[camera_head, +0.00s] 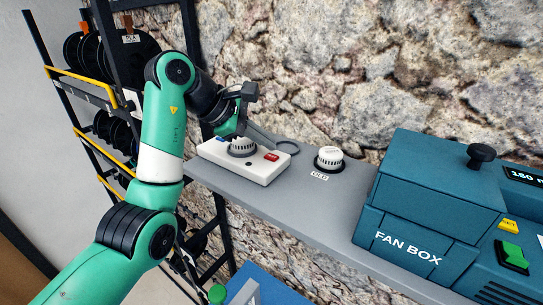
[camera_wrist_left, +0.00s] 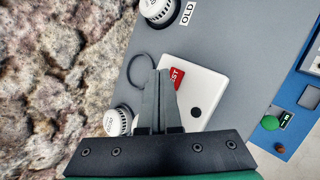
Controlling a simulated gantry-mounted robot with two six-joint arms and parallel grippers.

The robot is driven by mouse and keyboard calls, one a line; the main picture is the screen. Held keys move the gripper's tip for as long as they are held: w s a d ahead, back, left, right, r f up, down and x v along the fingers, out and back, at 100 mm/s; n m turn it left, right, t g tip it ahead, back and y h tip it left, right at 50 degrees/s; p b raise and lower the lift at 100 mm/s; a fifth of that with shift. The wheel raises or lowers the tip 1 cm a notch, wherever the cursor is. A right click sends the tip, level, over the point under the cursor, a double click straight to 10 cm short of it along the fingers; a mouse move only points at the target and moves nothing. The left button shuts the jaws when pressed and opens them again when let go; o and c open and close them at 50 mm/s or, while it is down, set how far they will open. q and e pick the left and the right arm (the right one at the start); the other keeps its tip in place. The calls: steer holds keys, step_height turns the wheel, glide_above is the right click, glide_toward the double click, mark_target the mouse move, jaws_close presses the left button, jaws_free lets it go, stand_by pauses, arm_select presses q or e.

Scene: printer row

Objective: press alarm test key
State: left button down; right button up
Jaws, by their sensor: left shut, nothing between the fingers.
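The alarm test key (camera_head: 271,157) is a small red key on a white panel (camera_head: 262,171) on the grey shelf. In the left wrist view the red key (camera_wrist_left: 177,78), with white letters ending in "ST", is partly hidden by my fingers. A round white detector (camera_head: 242,148) sits on the same panel, partly behind my gripper in the head view. My left gripper (camera_head: 238,136) is shut and empty, over the panel near the detector, left of the key. In the left wrist view its fingers (camera_wrist_left: 162,76) overlap the key's left side; contact is not clear. My right gripper is out of view.
A second white detector (camera_head: 329,158) labelled OLD stands right of the panel. A dark ring (camera_head: 288,147) lies behind the panel. A blue fan box (camera_head: 420,205) fills the shelf's right. A stone wall (camera_head: 350,70) rises behind; a spool rack (camera_head: 100,110) stands left.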

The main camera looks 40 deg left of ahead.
mark_target(266, 157)
arm_select(q)
steer(key=shift+f, duration=0.1)
stand_by(0.6)
steer(key=shift+f, duration=0.35)
steer(key=shift+f+b, duration=0.3)
steer(key=shift+f, duration=0.05)
stand_by(0.5)
steer(key=shift+r+p, duration=0.8)
steer(key=shift+p, duration=0.15)
steer(key=shift+r+p, duration=0.5)
steer(key=shift+r, duration=1.95)
